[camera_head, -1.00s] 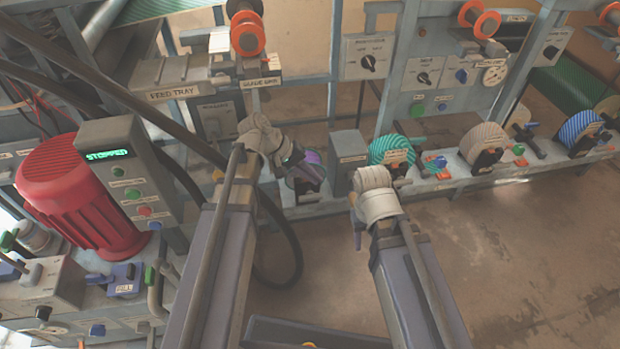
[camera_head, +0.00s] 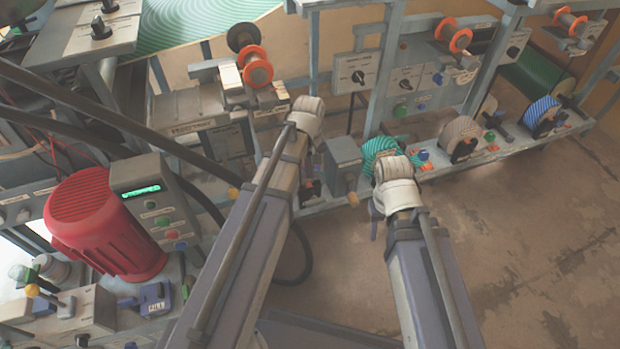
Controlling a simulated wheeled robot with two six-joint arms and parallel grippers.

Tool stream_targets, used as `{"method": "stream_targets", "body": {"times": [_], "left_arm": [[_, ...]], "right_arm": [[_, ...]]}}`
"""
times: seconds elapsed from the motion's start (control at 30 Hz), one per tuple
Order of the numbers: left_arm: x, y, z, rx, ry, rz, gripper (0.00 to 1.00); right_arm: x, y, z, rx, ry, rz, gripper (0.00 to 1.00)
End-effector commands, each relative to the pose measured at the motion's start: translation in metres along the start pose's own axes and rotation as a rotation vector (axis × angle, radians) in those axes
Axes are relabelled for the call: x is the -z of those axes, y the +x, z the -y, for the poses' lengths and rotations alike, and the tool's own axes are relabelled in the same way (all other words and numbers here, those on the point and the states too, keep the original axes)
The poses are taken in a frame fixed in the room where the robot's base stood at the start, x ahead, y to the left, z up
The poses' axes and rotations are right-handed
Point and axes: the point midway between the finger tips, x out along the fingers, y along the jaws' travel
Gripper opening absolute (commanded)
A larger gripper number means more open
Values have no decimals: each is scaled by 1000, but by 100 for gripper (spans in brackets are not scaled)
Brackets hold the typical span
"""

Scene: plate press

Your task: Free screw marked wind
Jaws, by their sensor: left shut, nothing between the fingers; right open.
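No label reading "wind" is legible, so I cannot tell which screw is meant. My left gripper (camera_head: 306,116) is shut and empty in front of the bench; its wrist hides most of its fingers. A purple part (camera_head: 318,164) is mostly hidden just below it. My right gripper (camera_head: 396,170) is open in front of the teal striped drum (camera_head: 378,151) and covers part of it; I cannot tell whether they touch. A tan striped drum (camera_head: 460,133) and a blue striped drum (camera_head: 541,114) stand further right on the same rail.
A red motor (camera_head: 100,225) and a control box with a green display (camera_head: 140,190) stand at left. Orange-rimmed spools (camera_head: 257,72) sit above the feed area. A grey box (camera_head: 343,160) stands between my grippers. Dark cables hang at left. The floor (camera_head: 520,270) at right is clear.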

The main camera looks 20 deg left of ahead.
Motion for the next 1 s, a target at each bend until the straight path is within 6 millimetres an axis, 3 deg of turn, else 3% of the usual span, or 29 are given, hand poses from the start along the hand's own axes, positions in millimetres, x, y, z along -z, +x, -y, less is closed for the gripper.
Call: {"method": "stream_targets", "body": {"times": [1.0], "left_arm": [[0,130,0,-1,1,1,0]], "right_arm": [[8,129,10,-10,-9,-3,50]]}}
